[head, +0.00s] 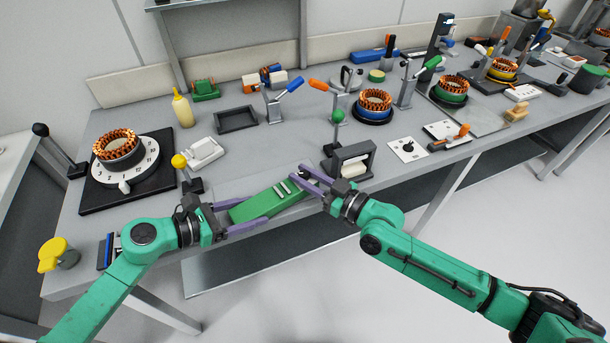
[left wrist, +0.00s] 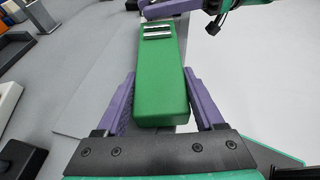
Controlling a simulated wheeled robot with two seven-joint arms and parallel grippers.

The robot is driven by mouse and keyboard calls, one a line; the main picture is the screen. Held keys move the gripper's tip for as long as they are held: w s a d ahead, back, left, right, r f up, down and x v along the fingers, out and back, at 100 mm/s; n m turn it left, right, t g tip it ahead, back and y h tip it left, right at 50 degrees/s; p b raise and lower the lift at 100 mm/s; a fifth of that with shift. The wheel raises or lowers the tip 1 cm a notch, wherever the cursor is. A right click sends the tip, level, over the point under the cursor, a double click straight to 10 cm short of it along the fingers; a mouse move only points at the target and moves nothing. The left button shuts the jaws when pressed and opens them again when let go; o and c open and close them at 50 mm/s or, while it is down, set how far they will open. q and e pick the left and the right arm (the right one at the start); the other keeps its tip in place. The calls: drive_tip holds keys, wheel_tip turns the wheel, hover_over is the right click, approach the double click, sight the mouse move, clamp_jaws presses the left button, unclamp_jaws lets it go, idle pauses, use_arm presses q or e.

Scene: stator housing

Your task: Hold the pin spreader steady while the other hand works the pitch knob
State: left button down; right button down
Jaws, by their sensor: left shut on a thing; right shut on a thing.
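The pin spreader (head: 262,207) is a long green block with silvery pins on its top near the far right end. It lies over the front edge of the bench. My left gripper (head: 238,213) is shut on its near left end, with one purple finger along each side; the left wrist view shows the block (left wrist: 161,85) between the fingers. My right gripper (head: 297,174) is at the other end, shut on a small dark knob (head: 304,175), mostly hidden by the fingers. In the left wrist view its purple fingers (left wrist: 168,7) show at the top.
A dark press-like block (head: 349,160) stands just behind my right gripper. A rotary table with a copper-wound stator (head: 117,145) is at the left. A white tray (head: 203,152) and a dark tray (head: 236,120) lie behind the spreader. The bench in front of them is clear.

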drive_tip(key=shift+a+r+n+g+y, duration=0.2)
drive_tip(key=shift+a+n+g+y, duration=0.2)
drive_tip(key=shift+g, duration=0.1)
drive_tip(key=shift+w+d+n+g+y, duration=0.15)
drive_tip(key=shift+d+n+g+y, duration=0.15)
drive_tip(key=shift+d, duration=0.15)
drive_tip(key=n+g+y, duration=0.1)
drive_tip(key=g, duration=0.1)
drive_tip(key=shift+f+n+g, duration=0.15)
drive_tip(key=shift+n+g, duration=0.15)
drive_tip(key=shift+f+y, duration=0.1)
drive_tip(key=shift+y, duration=0.2)
drive_tip(key=c, duration=0.6)
unclamp_jaws()
